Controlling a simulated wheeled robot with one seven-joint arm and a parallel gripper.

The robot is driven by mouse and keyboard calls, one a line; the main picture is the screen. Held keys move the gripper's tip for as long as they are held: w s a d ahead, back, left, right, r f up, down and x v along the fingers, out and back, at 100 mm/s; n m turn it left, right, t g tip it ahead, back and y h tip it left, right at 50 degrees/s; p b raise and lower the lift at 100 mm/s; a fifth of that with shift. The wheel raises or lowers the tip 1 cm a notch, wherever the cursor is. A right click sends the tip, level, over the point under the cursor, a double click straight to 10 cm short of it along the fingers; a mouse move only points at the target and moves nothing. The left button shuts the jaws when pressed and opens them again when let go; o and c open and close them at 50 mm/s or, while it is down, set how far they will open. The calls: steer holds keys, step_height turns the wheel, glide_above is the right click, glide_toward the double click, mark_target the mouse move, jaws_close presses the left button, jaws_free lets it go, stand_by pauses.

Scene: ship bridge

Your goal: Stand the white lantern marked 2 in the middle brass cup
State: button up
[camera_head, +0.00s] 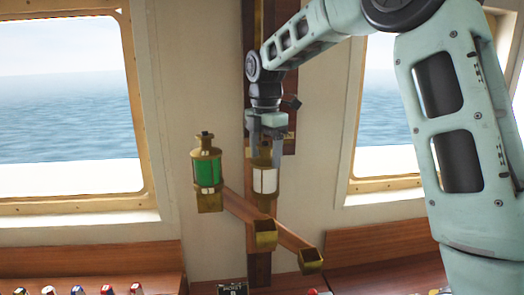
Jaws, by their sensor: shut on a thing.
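My gripper (266,150) points down and is shut on the white lantern (265,181), near its brass top. The lantern hangs upright, and no number is legible on it. It appears above the middle brass cup (265,236), with a gap between its base and the cup's rim. The middle cup looks empty. How well they line up in depth cannot be told from this one view.
A green lantern (207,170) stands in the left brass cup (210,203). The right brass cup (311,262) looks empty. A slanting wooden bar (240,206) links the cups, before a wooden post. Several small coloured items and a dark sign (232,289) line the bottom edge.

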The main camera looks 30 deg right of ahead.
mark_target(265, 185)
steer(key=shift+f+b, duration=1.95)
steer(key=shift+f, duration=0.15)
steer(key=shift+f+b, duration=1.45)
steer(key=shift+f, duration=1.15)
steer(key=o, duration=1.8)
step_height(265, 185, up, 16)
steer(key=shift+r+b, duration=0.2)
steer(key=shift+b, duration=0.8)
steer(key=shift+s+r, duration=0.1)
steer(key=shift+r, duration=0.45)
